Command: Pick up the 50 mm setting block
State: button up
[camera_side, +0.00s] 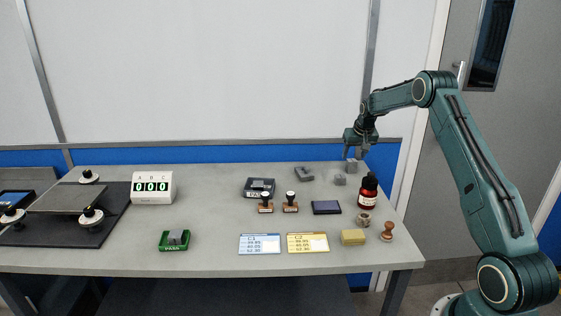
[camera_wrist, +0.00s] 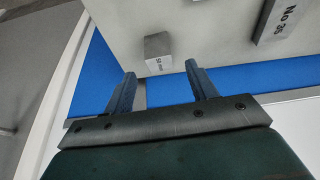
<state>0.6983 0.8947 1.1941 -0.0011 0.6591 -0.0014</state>
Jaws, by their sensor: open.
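My gripper (camera_side: 354,156) is open and empty above the back right of the bench. Its two fingers also show in the wrist view (camera_wrist: 160,72), spread apart. A small grey block (camera_wrist: 157,44) with a white label lies just beyond the fingertips, roughly in line with the gap between them. The label seems to read in mm, but its number is too small to be sure of. Which of these is the 50 mm block cannot be told there.
A grey block marked No 35 (camera_wrist: 278,20) lies to the right in the wrist view. Stamps (camera_side: 290,203), a dark pad (camera_side: 326,207) and a yellow block (camera_side: 353,237) lie further forward.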

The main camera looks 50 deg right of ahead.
aim_at(352, 160)
jog(key=shift+x, duration=2.45)
jog(key=shift+c, duration=0.5)
jog(key=shift+r, duration=0.1)
grip_shut()
jog(key=shift+r, duration=0.15)
notch_tip(352, 160, up, 20)
